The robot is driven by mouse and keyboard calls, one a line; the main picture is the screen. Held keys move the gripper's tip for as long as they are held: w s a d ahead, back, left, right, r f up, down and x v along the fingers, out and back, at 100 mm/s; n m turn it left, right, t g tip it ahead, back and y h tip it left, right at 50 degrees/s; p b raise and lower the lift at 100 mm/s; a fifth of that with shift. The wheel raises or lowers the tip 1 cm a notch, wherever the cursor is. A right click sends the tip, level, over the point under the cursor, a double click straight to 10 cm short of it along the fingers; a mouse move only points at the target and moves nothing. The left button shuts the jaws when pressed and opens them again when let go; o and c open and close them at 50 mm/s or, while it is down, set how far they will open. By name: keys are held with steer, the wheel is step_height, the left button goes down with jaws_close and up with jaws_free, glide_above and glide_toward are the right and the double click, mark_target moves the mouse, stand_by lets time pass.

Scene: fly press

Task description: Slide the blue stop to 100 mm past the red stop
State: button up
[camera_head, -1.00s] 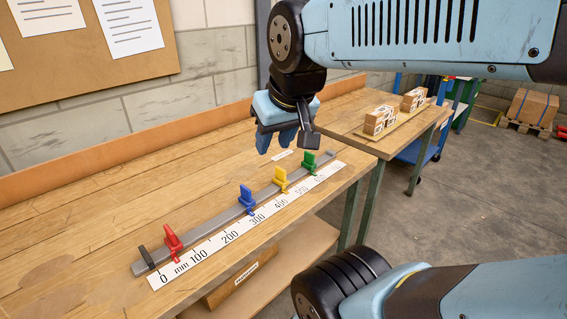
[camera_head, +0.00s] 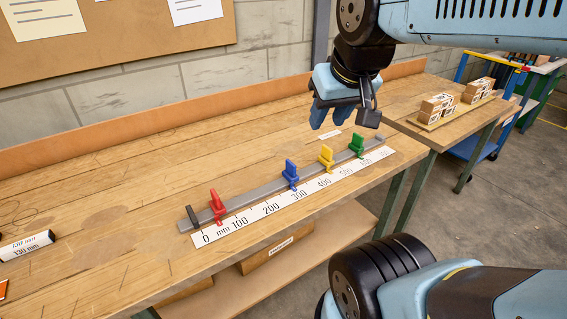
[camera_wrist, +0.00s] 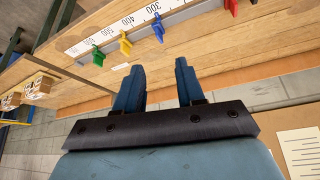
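A grey rail (camera_head: 258,196) with a white millimetre scale (camera_head: 284,208) lies on the bench. The red stop (camera_head: 217,205) is at the low end, between the 0 and 100 labels. The blue stop (camera_head: 291,174) is close to the 300 label. The yellow stop (camera_head: 326,157) and green stop (camera_head: 357,145) are farther up. My gripper (camera_head: 345,108) is above and behind the rail's far half, touching nothing. In the wrist view its fingers (camera_wrist: 158,84) are apart and empty; the blue stop (camera_wrist: 158,27) shows beyond them.
A black block (camera_head: 193,215) sits at the rail's zero end. A white card reading 130 mm (camera_head: 27,245) lies at the bench's left. A second table with boxes (camera_head: 438,106) stands right.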

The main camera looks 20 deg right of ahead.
steer(key=w+f+n+g+h, duration=0.1)
steer(key=w+f+g, duration=0.25)
steer(key=w, duration=0.85)
steer(key=n+g+y, duration=0.1)
steer(key=n+g, duration=0.1)
glide_toward(291, 162)
step_height(291, 162, down, 10)
steer(key=shift+f, duration=0.25)
jaws_close()
stand_by(0.5)
